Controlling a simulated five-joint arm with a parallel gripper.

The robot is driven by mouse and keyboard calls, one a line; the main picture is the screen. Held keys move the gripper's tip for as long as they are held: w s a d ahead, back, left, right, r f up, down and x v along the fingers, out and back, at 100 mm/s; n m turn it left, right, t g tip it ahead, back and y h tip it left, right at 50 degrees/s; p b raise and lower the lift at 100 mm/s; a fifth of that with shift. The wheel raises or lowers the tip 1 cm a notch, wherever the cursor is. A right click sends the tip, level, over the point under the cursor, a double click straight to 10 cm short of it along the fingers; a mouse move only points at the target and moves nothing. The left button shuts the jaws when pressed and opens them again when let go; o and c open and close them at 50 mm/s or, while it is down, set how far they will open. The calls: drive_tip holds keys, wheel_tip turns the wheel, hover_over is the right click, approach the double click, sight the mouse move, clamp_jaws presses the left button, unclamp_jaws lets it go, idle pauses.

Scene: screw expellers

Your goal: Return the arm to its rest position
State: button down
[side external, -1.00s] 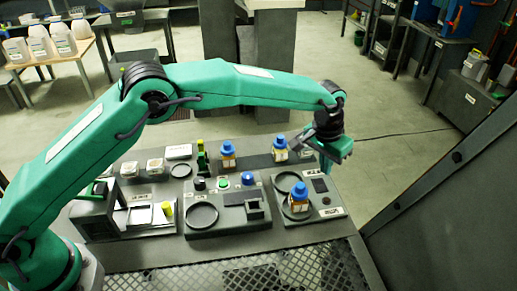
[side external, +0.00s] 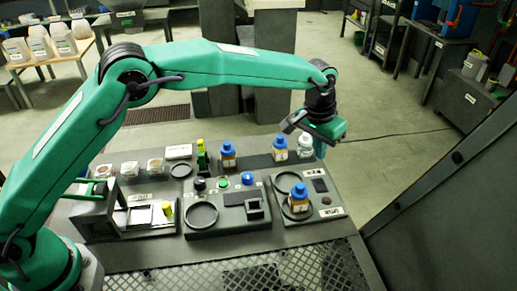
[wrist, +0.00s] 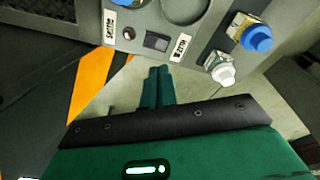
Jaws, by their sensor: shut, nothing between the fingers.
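My gripper (side external: 320,152) is above the right end of the workbench in the side external view, pointing down and holding nothing. In the wrist view its two green fingers (wrist: 157,86) lie together, shut. A clear bottle with a white cap (side external: 304,146) stands just behind and left of the fingers; it also shows in the wrist view (wrist: 221,70). The fingers look apart from it. My green arm reaches across from the left, over the bench.
Blue-capped bottles stand at the bench's back (side external: 280,148), (side external: 228,155) and on the right station (side external: 298,198). A station with round pads and buttons (side external: 230,205) fills the middle. A dark panel (side external: 450,190) stands at the right.

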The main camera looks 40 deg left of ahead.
drive_tip(key=s+a+r+n+t, duration=0.1)
drive_tip(key=s+a+r, duration=0.5)
drive_tip(key=a+r, duration=0.25)
drive_tip(key=s+a+r+t, duration=0.1)
drive_tip(key=s+a+r, duration=0.55)
drive_tip(key=a, duration=0.35)
drive_tip(key=s+a+f+n+t, duration=0.1)
drive_tip(key=s+a, duration=0.4)
drive_tip(key=s, duration=0.5)
drive_tip(key=s+a+f+t, duration=0.1)
drive_tip(key=s+a, duration=0.5)
drive_tip(key=s, duration=0.5)
drive_tip(key=shift+a+f+n+y, duration=0.15)
drive_tip(key=shift+a+n+y, duration=0.1)
drive_tip(key=shift+n+y, duration=0.15)
